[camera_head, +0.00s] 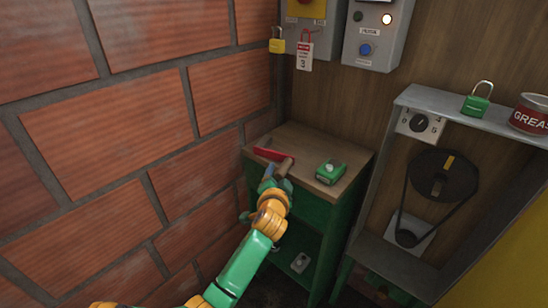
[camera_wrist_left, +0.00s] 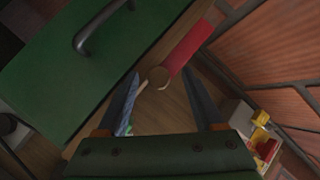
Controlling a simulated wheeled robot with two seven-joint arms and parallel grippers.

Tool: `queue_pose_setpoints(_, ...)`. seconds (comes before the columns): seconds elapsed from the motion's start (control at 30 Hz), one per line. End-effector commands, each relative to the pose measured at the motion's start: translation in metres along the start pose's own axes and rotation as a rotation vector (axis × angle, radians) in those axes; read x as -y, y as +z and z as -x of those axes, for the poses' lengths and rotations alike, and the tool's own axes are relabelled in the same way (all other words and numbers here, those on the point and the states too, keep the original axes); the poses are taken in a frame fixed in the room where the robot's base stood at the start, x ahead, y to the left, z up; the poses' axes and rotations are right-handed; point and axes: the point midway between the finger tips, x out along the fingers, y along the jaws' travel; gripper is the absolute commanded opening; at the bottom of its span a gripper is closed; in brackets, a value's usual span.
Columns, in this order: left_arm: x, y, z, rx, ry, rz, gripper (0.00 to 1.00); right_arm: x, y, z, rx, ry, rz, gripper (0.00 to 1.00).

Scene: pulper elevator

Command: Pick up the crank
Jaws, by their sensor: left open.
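The crank (camera_head: 270,154) lies on the wooden top of a green cabinet, near the brick wall. It has a flat red arm and a brown wooden handle. In the left wrist view its red arm (camera_wrist_left: 187,48) runs to the upper right, and the round handle end (camera_wrist_left: 157,77) shows between the fingers. My left gripper (camera_head: 272,184) is at the cabinet's front left edge, close to the handle. Its two fingers (camera_wrist_left: 160,74) are apart, one on each side of the handle, with no clear contact. My right gripper is not in view.
A small green device (camera_head: 331,172) sits on the cabinet top (camera_head: 310,146), right of the crank. The brick wall (camera_head: 150,200) stands close on the left. A shelf (camera_head: 440,101) with a green padlock (camera_head: 476,104) and a grease tin (camera_head: 530,115) is at right.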

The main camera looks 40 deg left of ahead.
Motion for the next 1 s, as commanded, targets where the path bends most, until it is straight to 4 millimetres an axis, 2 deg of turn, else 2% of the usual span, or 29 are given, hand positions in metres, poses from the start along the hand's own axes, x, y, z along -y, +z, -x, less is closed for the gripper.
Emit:
queue_pose_setpoints(0.1, -0.0004, 0.0006, -0.0105, 0.000, 0.000, 0.000, 0.69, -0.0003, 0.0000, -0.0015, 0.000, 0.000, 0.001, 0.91)
queue_pose_setpoints(0.3, -0.0010, 0.0008, -0.0111, 0.000, 0.002, 0.001, 0.69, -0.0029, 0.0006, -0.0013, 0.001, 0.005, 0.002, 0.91)
queue_pose_setpoints(0.5, -0.0011, 0.0007, -0.0109, 0.000, 0.002, 0.001, 0.15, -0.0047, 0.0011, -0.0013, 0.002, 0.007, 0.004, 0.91)
queue_pose_setpoints(0.57, -0.0012, 0.0007, -0.0109, 0.000, 0.002, 0.001, 0.00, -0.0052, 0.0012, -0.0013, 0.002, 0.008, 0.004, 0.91)
queue_pose_setpoints(1.0, 0.0019, -0.0024, -0.0099, -0.003, 0.000, 0.001, 0.00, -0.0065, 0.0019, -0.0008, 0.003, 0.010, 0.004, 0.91)
